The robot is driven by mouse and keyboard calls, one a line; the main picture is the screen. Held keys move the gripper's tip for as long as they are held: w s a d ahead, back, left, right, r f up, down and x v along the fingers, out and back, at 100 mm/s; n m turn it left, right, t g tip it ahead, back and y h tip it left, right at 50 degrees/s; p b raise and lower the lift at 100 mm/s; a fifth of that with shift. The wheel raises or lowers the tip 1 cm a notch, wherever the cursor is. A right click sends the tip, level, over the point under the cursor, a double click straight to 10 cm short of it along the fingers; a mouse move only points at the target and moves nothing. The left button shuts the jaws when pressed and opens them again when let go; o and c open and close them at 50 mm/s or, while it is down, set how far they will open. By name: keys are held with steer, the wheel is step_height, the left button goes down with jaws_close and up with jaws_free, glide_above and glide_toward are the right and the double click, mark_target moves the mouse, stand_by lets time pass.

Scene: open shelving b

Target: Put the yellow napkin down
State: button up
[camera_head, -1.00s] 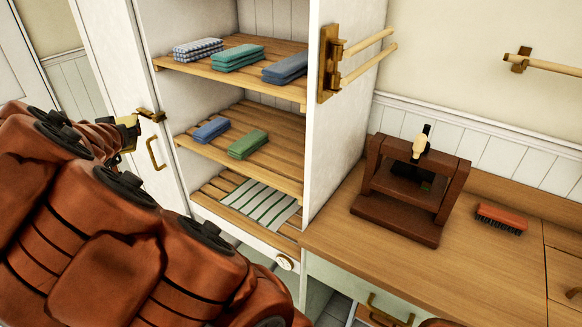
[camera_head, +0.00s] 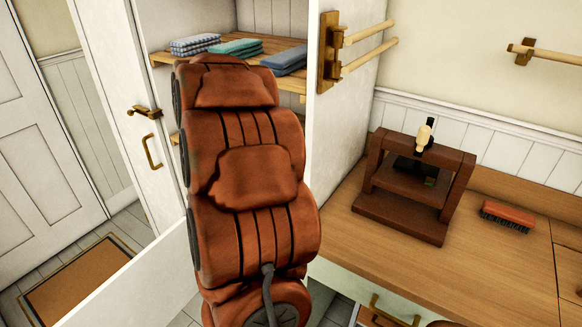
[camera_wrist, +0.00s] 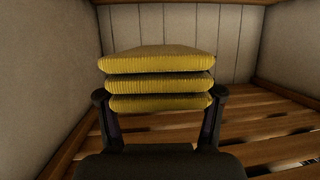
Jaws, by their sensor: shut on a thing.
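The yellow napkin (camera_wrist: 158,82) is folded into thick layers and shows in the wrist view. My gripper (camera_wrist: 159,98) is shut on it, one dark finger at each side. The napkin is level, inside a shelf compartment, over a slatted wooden shelf (camera_wrist: 260,128). I cannot tell whether its underside touches the slats. In the head view my arm covers the middle and lower shelves, and neither gripper nor napkin shows.
The top shelf holds a checked cloth (camera_head: 195,45), a teal cloth (camera_head: 236,47) and a blue cloth (camera_head: 285,60). Compartment walls (camera_wrist: 50,70) stand at both sides. A wooden press (camera_head: 412,185) and a brush (camera_head: 508,216) stand on the counter (camera_head: 470,270).

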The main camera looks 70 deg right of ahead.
steer(key=shift+m+g, duration=0.7)
steer(key=shift+g, duration=0.1)
steer(key=s+f, duration=0.1)
steer(key=f, duration=0.1)
steer(key=s+d+f, duration=0.1)
steer(key=s+f, duration=0.3)
steer(key=shift+s+d+f+b, duration=0.15)
steer(key=shift+d+f+b, duration=0.1)
steer(key=shift+f+b, duration=0.15)
steer(key=shift+f, duration=2.4)
steer(key=shift+f, duration=0.15)
steer(key=o, duration=1.2)
